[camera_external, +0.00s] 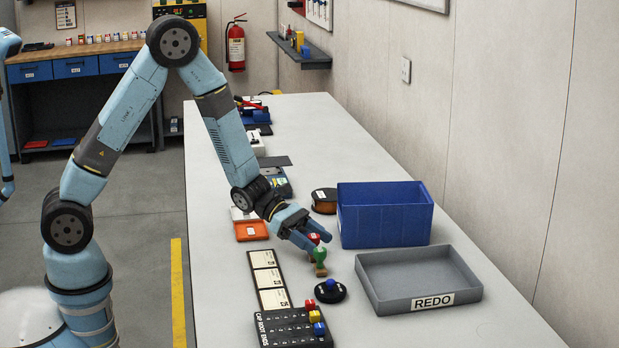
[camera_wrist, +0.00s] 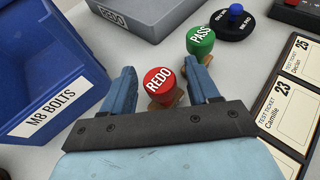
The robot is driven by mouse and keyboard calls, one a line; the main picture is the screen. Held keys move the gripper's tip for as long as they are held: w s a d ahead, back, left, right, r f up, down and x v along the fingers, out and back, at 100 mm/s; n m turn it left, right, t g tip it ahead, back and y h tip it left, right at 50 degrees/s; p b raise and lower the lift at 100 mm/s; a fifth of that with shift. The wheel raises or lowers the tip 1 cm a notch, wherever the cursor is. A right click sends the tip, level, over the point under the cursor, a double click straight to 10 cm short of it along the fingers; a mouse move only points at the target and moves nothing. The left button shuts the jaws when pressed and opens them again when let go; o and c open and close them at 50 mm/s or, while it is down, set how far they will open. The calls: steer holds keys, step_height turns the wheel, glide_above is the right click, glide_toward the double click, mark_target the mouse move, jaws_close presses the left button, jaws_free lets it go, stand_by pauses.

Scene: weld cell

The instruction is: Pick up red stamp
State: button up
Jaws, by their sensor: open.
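The red stamp (camera_wrist: 159,84), with a round red top marked REDO, stands between the two fingers of my gripper (camera_wrist: 163,90) in the wrist view. My gripper is open, with a finger on either side of the stamp and gaps showing. In the external view the red stamp's top (camera_external: 314,238) shows at my gripper (camera_external: 310,242), partly hidden by the fingers. I cannot tell whether a finger touches it. The green stamp (camera_wrist: 201,40), marked PASS, stands just beyond the right finger.
A blue bin (camera_external: 385,222) marked M8 BOLTS stands close beside the gripper. A grey REDO tray (camera_external: 419,300), a black ink pad (camera_external: 323,292) with a blue knob, test tickets (camera_external: 268,279) and a black block rack (camera_external: 285,328) lie nearby. The bench's right front is clear.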

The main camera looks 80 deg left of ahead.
steer(key=c, duration=1.1)
steer(key=shift+o, duration=0.2)
